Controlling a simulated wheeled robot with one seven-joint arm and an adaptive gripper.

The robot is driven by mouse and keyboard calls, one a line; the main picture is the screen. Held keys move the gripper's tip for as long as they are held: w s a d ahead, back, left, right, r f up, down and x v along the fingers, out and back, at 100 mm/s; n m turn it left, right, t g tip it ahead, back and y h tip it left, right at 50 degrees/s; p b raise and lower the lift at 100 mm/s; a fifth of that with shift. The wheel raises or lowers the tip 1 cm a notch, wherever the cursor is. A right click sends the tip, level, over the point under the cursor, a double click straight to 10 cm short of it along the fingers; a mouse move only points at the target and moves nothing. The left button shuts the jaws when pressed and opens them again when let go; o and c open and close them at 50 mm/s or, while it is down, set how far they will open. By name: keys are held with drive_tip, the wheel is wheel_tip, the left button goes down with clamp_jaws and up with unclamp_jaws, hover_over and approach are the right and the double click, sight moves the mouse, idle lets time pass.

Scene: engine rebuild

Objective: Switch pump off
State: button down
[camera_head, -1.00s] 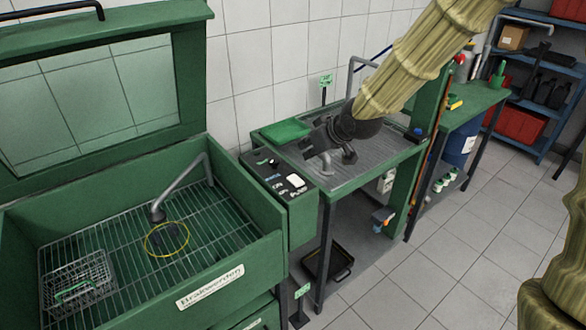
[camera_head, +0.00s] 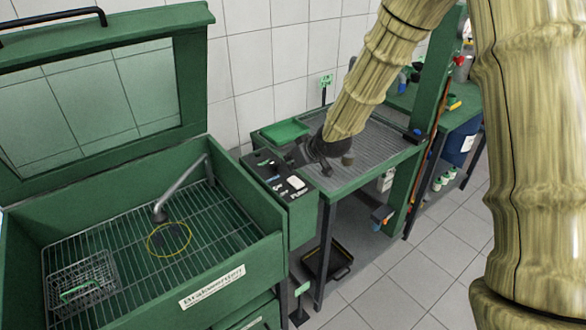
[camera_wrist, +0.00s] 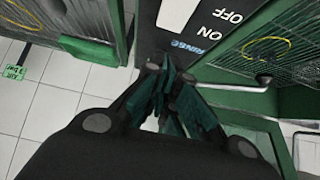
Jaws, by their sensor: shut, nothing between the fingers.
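The dark control panel (camera_head: 268,166) sits on the right side of the green parts washer, with a white rocker switch (camera_head: 296,182) near its front end. In the wrist view the white switch (camera_wrist: 178,12) shows at the top edge, partly cut off, beside the printed words OFF and ON. A RINSE label lies closer to my fingers. My gripper (camera_wrist: 168,92) is shut and empty, with its dark green fingertips near the RINSE end of the panel. In the head view my gripper (camera_head: 296,157) is beside the panel's right rear edge, apart from the white switch. The rocker's tilt is unclear.
The washer's basin (camera_head: 215,281) is open, with a bent spout (camera_head: 182,190), a yellow ring (camera_head: 149,246) and a wire basket (camera_head: 80,308). A drain table (camera_head: 375,150) with a green tray (camera_head: 285,132) stands to the right. A black tray (camera_head: 342,276) lies on the floor below.

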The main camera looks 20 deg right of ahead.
sight(293, 180)
drive_tip(key=shift+f+p, duration=0.45)
drive_tip(key=shift+f, duration=1.3)
drive_tip(key=shift+f, duration=0.3)
drive_tip(key=shift+s, duration=0.2)
